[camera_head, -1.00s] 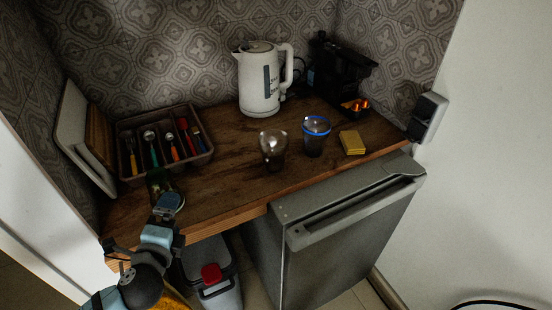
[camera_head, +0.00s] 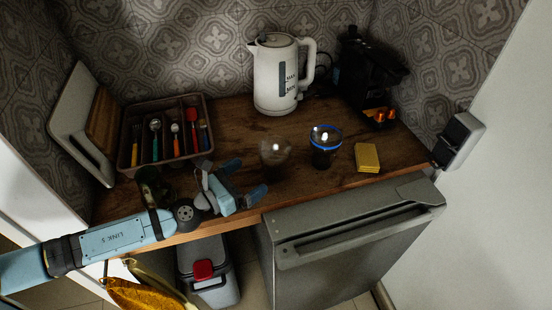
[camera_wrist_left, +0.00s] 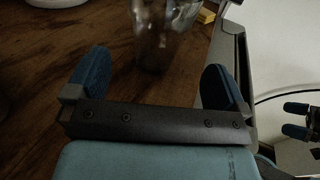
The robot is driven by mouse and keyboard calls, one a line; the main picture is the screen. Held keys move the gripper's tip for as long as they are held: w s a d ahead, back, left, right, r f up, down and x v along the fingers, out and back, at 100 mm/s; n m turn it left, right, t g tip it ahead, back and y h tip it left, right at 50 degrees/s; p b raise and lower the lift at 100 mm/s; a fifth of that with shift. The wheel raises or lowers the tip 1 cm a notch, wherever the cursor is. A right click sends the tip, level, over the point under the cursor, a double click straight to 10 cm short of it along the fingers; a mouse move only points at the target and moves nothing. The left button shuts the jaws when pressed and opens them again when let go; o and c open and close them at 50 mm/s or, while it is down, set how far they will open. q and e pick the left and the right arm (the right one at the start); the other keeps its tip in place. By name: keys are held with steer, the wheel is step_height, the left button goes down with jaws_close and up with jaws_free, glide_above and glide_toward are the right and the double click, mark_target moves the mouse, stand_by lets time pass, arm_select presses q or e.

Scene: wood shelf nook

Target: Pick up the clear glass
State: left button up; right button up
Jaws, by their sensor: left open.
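The clear glass (camera_head: 275,152) stands upright on the wooden counter, left of a blue-rimmed glass (camera_head: 325,150). My left gripper (camera_head: 245,178) is open and empty, low over the counter's front edge. Its fingers point toward the clear glass, which stands a little beyond the fingertips. In the left wrist view the clear glass (camera_wrist_left: 163,38) lies ahead, between the lines of the two blue fingers (camera_wrist_left: 155,72), nearer the right one. The top of the glass is cut off there. Blue fingertips, apparently my right gripper (camera_wrist_left: 296,120), show at that view's right edge.
A white kettle (camera_head: 275,80) stands behind the glasses. A yellow sponge (camera_head: 367,157) and a black coffee machine (camera_head: 368,70) are at right. A cutlery tray (camera_head: 126,148) and a dark greenish glass (camera_head: 150,180) are at left. The fridge (camera_head: 350,235) stands below the counter.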

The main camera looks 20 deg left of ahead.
mark_target(264, 167)
arm_select(q)
steer(key=x, duration=0.3)
steer(key=shift+r+p, duration=0.1)
steer(key=shift+p, duration=0.2)
steer(key=shift+w+d, duration=0.25)
steer(key=shift+w, duration=0.05)
steer(key=shift+w+d, duration=0.1)
steer(key=shift+w, duration=0.1)
steer(key=p+x, duration=0.1)
steer(key=x, duration=0.3)
steer(key=shift+w+d+r, duration=0.1)
steer(key=shift+w+r, duration=0.05)
steer(key=shift+w, duration=0.05)
steer(key=shift+w+d, duration=0.15)
steer(key=shift+w, duration=0.05)
steer(key=shift+c, duration=0.7)
steer(key=c, duration=0.9)
